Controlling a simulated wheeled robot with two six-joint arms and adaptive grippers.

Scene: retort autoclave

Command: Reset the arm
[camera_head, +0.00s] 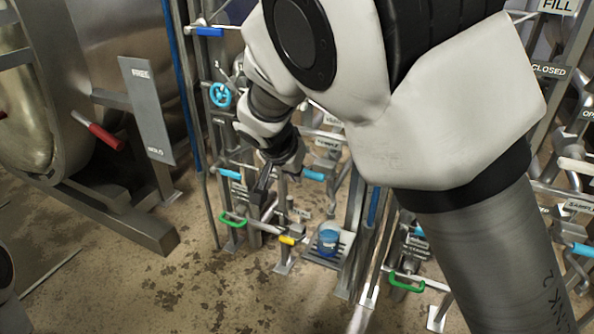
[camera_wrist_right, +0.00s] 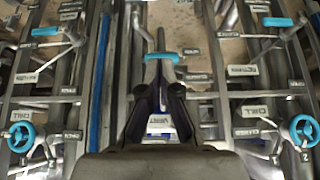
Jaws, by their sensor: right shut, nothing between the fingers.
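My right arm reaches down across the head view from the upper right. Its gripper (camera_head: 262,188) hangs in front of the pipe rack, shut and empty. In the right wrist view the gripper's dark fingers (camera_wrist_right: 161,78) come together in front of a light blue handle (camera_wrist_right: 161,57). I cannot tell whether they touch the handle. My left gripper is not in view.
Valve racks fill the middle and right, with a blue handwheel (camera_head: 221,95), green handle (camera_head: 233,219) and yellow handle (camera_head: 290,240). A blue cup (camera_head: 328,238) stands on a low shelf. A red-handled vessel (camera_head: 50,80) is at left. The foreground floor is clear.

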